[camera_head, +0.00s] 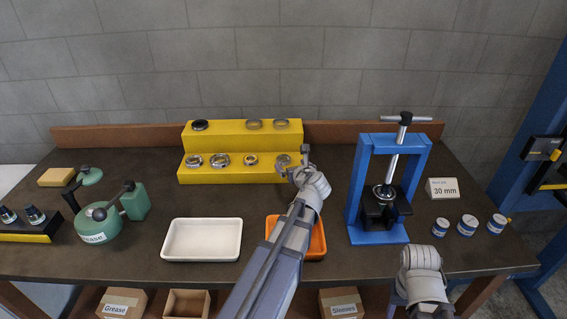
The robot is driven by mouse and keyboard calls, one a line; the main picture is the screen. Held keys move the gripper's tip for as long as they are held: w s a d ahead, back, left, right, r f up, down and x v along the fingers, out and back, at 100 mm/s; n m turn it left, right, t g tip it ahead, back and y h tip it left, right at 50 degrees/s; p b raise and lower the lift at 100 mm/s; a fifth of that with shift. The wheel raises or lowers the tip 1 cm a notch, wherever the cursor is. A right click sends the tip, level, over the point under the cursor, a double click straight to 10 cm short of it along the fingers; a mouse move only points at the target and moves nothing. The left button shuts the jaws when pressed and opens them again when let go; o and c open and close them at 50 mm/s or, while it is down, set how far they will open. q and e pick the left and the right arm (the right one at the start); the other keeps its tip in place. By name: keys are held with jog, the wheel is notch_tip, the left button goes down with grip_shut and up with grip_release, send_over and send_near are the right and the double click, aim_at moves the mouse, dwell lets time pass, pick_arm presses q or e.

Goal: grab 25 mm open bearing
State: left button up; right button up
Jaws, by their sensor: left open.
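Several ring-shaped bearings sit on a yellow two-step stand (230,142) at the back of the bench. The lower step holds bearings at the left (194,161), left of centre (220,160), right of centre (251,160) and at the right end (283,160). The upper step holds a dark ring (200,125) and two thin rings (254,124). No sizes are readable, so I cannot tell which is the 25 mm open bearing. My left gripper (303,160) is open at the stand's right end, beside the right-end bearing; contact cannot be judged. My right gripper (430,311) is partly cut off at the bottom edge.
A white tray (203,257) and an orange tray (318,243), partly behind my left arm, lie in front. A blue press (356,187) stands right, near a "30 mm" sign (443,189) and small cans (468,224). A green device (100,222) stands left.

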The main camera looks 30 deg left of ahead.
aim_at(283, 157)
pick_arm(q)
jog(key=shift+a+r+b+x, duration=0.15)
jog(key=shift+b+x, duration=0.2)
jog(key=shift+x, duration=0.95)
jog(key=shift+a+r+b+x, duration=0.15)
jog(key=shift+b+x, duration=0.2)
jog(key=shift+x, duration=1)
jog(key=shift+s+r, duration=0.1)
jog(key=shift+s, duration=0.1)
jog(key=shift+c, duration=0.5)
jog(key=c, duration=1.5)
jog(key=shift+o, duration=0.2)
notch_tip(283, 157, up, 10)
jog(key=p, duration=1)
